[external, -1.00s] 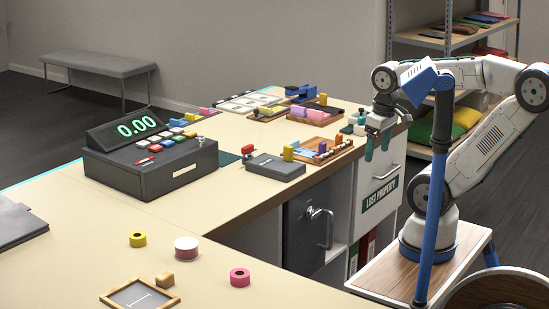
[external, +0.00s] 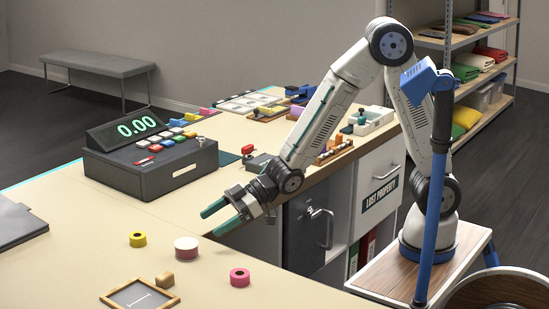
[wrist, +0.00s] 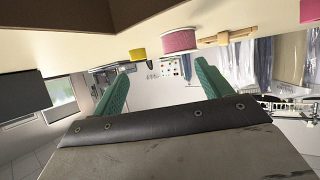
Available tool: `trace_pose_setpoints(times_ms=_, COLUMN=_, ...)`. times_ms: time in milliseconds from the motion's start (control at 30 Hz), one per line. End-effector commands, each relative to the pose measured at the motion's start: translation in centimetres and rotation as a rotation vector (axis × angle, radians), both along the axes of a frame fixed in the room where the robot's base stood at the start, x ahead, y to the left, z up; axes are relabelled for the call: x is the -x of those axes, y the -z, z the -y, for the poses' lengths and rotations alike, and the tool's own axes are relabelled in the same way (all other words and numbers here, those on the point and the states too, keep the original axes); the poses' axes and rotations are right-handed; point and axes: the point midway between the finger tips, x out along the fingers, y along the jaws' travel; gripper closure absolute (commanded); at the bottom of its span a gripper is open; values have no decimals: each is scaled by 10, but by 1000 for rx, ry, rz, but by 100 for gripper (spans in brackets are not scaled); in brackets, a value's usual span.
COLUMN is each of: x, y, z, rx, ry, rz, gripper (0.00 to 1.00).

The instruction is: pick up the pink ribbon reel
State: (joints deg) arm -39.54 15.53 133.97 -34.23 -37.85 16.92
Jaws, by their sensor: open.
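A reel with white flanges and pink ribbon (external: 186,248) stands on the counter, between a yellow roll (external: 138,240) and a bright pink roll (external: 240,278). In the wrist view, which is upside down, the pink ribbon reel (wrist: 180,41) shows at upper centre, ahead of the fingers. My gripper (external: 214,219) is open and empty, with green fingers. In the external view it lies up and right of the reel, near the counter edge, apart from it. The fingers (wrist: 164,66) are spread in the wrist view.
A cash register (external: 150,155) stands behind. A dark flat item (external: 18,226) lies at far left. The counter between register and reels is clear.

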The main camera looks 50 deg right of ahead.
Motion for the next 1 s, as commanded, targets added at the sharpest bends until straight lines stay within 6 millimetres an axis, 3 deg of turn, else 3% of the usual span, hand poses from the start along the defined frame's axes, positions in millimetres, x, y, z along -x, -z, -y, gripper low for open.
trace_pose_setpoints(times_ms=167, x=14, y=10, z=-26, rx=-48, ry=-69, rz=-3, gripper=23)
trace_pose_setpoints(times_ms=700, x=-6, y=38, z=-84, rx=-49, ry=-68, rz=-2, gripper=23)
trace_pose_setpoints(times_ms=1000, x=-9, y=40, z=-89, rx=-49, ry=-66, rz=-2, gripper=23)
